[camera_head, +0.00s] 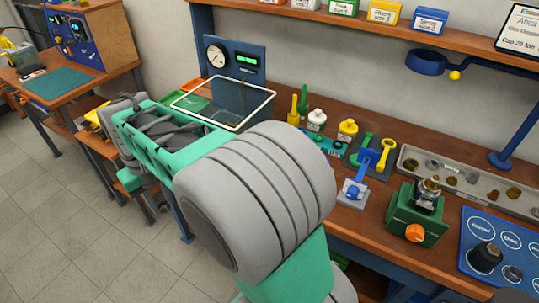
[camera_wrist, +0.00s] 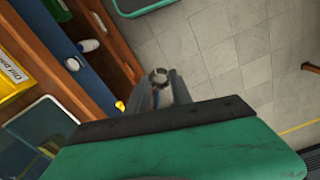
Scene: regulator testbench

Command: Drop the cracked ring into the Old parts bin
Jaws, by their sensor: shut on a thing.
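A small dark metallic ring (camera_wrist: 158,77) shows between the fingertips of my gripper (camera_wrist: 161,88) in the wrist view. My gripper is shut on it, above the floor and apart from the shelving. The crack cannot be made out at this size. A yellow bin with a white label reading Old parts (camera_wrist: 14,78) is at the left edge of the wrist view, to the left of the ring. In the head view a yellow container (camera_head: 95,118) shows beyond my arm, partly hidden by it. The ring is not visible in the head view.
The workbench (camera_head: 375,228) carries a green fixture (camera_head: 416,214), a blue panel (camera_head: 490,238) and a parts tray (camera_head: 480,188). A second bench (camera_head: 85,75) stands back left. In the wrist view, wooden shelving (camera_wrist: 100,62) runs along the left; open tiled floor (camera_wrist: 235,60) lies right.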

